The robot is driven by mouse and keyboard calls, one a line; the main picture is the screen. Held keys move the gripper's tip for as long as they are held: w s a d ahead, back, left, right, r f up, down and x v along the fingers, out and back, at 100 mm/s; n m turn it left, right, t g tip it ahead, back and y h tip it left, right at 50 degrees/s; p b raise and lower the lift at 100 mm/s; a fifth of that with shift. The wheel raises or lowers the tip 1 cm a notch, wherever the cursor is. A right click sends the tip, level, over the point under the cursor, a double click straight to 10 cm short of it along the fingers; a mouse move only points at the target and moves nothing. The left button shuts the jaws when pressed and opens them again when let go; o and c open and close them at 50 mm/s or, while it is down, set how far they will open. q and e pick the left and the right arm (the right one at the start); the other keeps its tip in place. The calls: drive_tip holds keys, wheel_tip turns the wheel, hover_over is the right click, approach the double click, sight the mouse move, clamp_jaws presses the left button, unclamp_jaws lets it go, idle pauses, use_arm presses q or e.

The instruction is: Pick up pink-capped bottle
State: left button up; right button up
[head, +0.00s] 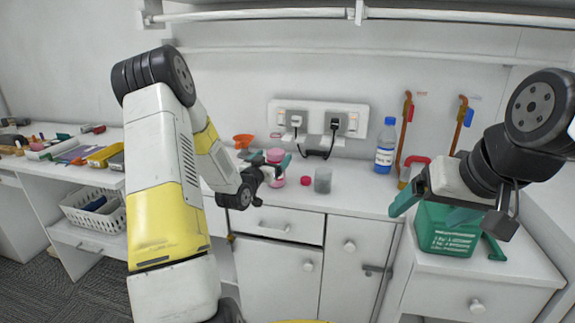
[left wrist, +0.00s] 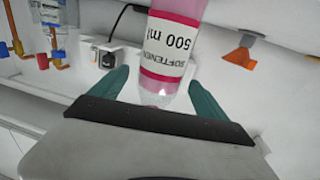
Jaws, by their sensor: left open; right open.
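The pink bottle (head: 275,155) stands on the white counter, with pink bands and a white label. The gripper body hides the bottle's lower-picture end there. My right gripper (head: 428,212) is open and empty, at the right in front of the green bin (head: 447,240).
A small pink-red lid (head: 305,181) and a grey cup (head: 322,181) stand just right of the bottle. An orange funnel (head: 243,140) is behind left. A blue-capped bottle (head: 385,147) stands further right. A power strip (head: 318,119) with plugs and cables is on the wall behind.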

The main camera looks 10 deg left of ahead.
use_arm(q)
drive_tip(key=w, duration=0.3)
drive_tip(key=w+d+f, duration=0.1)
drive_tip(key=w, duration=0.1)
drive_tip(key=shift+w, duration=0.35)
drive_tip(key=shift+r, duration=0.15)
clamp_jaws()
